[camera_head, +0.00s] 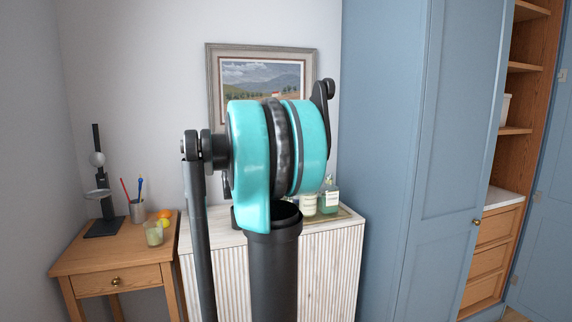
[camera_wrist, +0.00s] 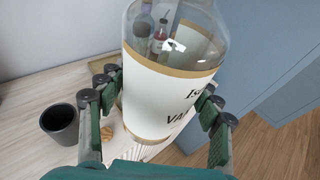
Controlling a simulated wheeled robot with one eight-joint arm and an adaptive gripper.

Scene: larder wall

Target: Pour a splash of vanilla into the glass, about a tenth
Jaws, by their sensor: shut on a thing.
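A clear bottle (camera_wrist: 165,85) with a cream label edged in gold fills the middle of the wrist view. Part of its lettering shows, starting "VA" on the lower line. My gripper (camera_wrist: 160,92) is shut on this bottle, with green-and-black fingers on both sides. The bottle looks slightly tilted in the picture; its top is cut off and its liquid level cannot be told. In the head view my arm hides the gripper and the bottle. No drinking glass is clearly identifiable; a small glass-like vessel (camera_head: 153,233) with pale contents stands on the wooden side table (camera_head: 88,262).
A dark cup (camera_wrist: 60,122) stands left of the bottle in the wrist view. Bottles (camera_head: 329,197) stand on the white ribbed cabinet (camera_head: 342,240), partly behind my arm. The side table also holds a pen cup (camera_head: 137,211), fruit and a black stand. Blue cupboards (camera_head: 390,130) rise at right.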

